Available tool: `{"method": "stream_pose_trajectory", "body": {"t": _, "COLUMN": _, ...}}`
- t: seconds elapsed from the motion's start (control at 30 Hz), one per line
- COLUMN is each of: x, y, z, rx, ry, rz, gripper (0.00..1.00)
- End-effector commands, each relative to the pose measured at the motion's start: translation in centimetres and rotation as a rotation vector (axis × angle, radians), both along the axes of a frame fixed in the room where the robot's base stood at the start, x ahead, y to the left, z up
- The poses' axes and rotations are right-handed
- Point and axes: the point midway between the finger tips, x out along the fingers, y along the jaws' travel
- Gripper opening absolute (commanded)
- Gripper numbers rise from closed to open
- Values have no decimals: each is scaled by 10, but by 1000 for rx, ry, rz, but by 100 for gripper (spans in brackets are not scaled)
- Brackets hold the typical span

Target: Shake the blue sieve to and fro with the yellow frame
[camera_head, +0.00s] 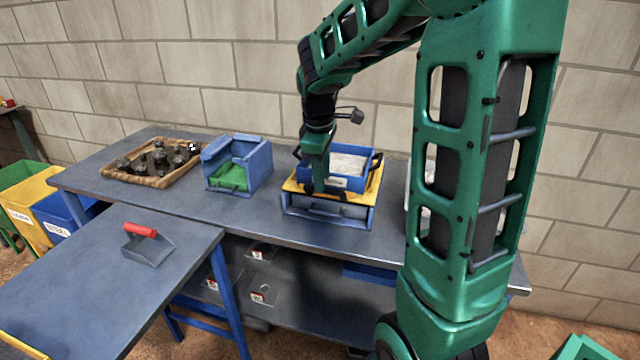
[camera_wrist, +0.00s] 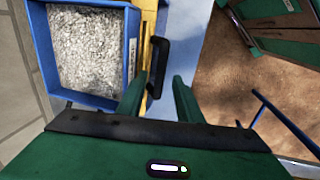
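The blue sieve (camera_head: 352,182) is a tray filled with pale gravel. It sits on a yellow frame (camera_head: 293,187) above a grey-blue box on the back table. In the wrist view the blue sieve (camera_wrist: 133,50) is at upper left, with a strip of the yellow frame (camera_wrist: 148,28) beside it. A black handle (camera_wrist: 159,62) stands out along the yellow strip. My gripper (camera_head: 318,187) is low at the sieve's front left. In the wrist view its two green fingers (camera_wrist: 161,80) are apart, with the handle's near end between them. Contact with the handle cannot be told.
Green, yellow and blue bins stand at far left. A brick wall is close behind.

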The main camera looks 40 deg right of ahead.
Motion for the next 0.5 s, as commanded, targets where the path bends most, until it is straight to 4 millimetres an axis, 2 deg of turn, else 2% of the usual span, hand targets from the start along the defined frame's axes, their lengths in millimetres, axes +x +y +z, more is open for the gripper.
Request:
{"method": "stream_pose_trajectory", "body": {"t": 0.2, "x": 2, "y": -4, "z": -22, "rx": 0, "ry": 1, "rz": 0, "gripper": 32}}
{"method": "stream_pose_trajectory", "body": {"t": 0.5, "x": 3, "y": -4, "z": -26, "rx": 0, "ry": 0, "rz": -1, "gripper": 32}}
